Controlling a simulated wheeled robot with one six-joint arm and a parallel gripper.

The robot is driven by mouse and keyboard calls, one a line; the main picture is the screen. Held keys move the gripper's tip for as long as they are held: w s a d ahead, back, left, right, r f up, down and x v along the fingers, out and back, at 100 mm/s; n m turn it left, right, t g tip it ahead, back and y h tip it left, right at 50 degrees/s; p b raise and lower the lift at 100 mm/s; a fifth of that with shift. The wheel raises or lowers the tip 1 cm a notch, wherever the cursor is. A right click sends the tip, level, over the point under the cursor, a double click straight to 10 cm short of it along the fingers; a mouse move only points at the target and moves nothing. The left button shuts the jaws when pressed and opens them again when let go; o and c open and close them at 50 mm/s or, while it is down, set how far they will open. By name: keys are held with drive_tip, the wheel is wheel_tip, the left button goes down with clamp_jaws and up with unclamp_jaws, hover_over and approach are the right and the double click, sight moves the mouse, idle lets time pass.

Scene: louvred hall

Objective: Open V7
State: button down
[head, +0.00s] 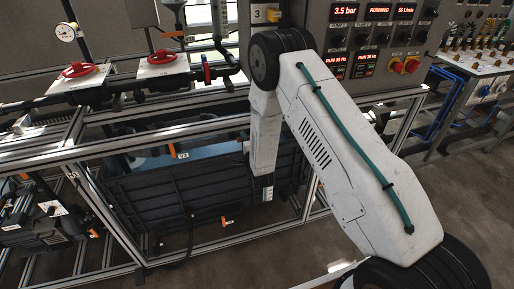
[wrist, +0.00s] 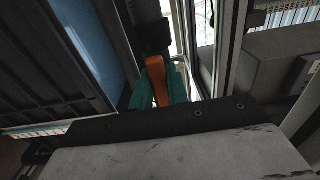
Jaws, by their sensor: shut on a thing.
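In the wrist view an orange valve lever (wrist: 157,78) stands between the teal fingers of my gripper (wrist: 158,92). The fingers are shut on it, one on each side. A dark fitting lies just beyond the lever. No V7 tag is readable, so I cannot confirm from the label which valve this is. In the head view my white arm reaches down to the front edge of the dark tank, and the fingers and lever cannot be made out there.
A dark ribbed tank (head: 150,203) with blue inside stands in an aluminium frame (head: 105,212). Another small orange lever (head: 224,221) sits low on its front. A V2 tag (head: 182,156) and red handwheels (head: 82,70) are behind. A control panel (head: 375,45) stands at the back.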

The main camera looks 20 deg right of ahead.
drive_tip(key=c, duration=1.3)
unclamp_jaws()
drive_tip(key=shift+d, duration=0.1)
drive_tip(key=shift+s, duration=3.5)
drive_tip(key=s, duration=0.7)
drive_tip(key=shift+s, duration=0.4)
